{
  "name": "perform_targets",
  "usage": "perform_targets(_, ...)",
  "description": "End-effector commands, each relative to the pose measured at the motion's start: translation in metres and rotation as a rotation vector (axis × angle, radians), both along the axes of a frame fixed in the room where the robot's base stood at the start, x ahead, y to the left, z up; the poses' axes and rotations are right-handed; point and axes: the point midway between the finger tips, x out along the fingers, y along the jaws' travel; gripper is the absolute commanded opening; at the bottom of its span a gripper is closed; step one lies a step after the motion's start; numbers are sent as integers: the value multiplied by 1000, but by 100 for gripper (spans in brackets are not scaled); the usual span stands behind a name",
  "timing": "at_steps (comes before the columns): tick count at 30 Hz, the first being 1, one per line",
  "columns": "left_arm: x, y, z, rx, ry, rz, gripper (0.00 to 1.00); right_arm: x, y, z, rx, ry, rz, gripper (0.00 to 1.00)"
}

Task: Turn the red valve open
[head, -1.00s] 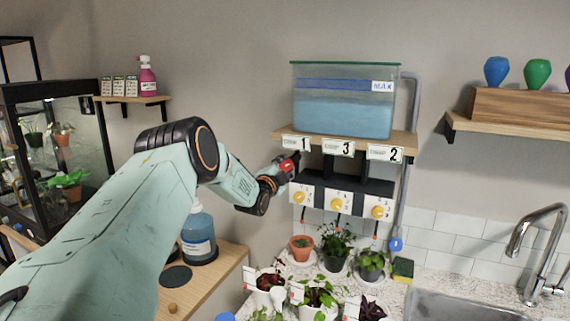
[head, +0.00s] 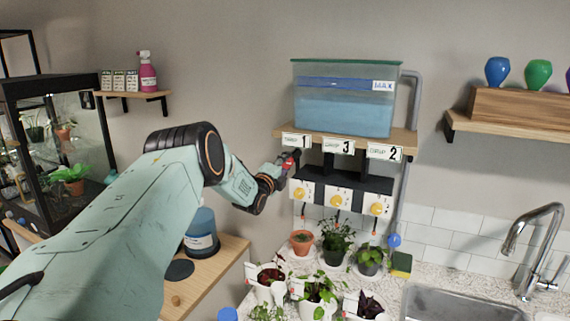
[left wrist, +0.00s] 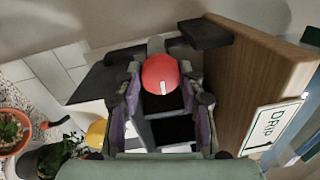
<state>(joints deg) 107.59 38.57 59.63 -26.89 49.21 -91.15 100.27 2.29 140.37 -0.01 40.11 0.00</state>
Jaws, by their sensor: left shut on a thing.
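The red valve (left wrist: 160,73) shows as a round red knob between the fingers of my left gripper (left wrist: 160,95) in the left wrist view. In the head view my left gripper (head: 287,162) is at the left end of the black valve block, just under the shelf sign with the 1. My right gripper is not in view.
A water tank (head: 343,113) stands on the wooden shelf (head: 410,142) just above the valve. Yellow knobs (head: 341,202) sit below on white plates.

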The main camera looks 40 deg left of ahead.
Motion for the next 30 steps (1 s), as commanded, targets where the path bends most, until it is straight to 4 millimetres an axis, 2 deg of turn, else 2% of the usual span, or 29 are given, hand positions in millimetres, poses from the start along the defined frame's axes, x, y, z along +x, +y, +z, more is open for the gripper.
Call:
perform_targets(13, 0, 1, 2, 10, -2, 2, 7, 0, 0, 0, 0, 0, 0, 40)
perform_targets(14, 0, 1, 2, 10, -2, 1, 41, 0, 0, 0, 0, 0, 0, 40)
perform_targets(15, 0, 1, 2, 10, -2, 1, 44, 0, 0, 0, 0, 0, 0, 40)
perform_targets(21, 0, 0, 1, 9, 0, 0, 61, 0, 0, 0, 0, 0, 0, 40)
perform_targets(30, 0, 0, 1, 8, 1, 0, 61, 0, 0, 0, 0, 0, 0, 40)
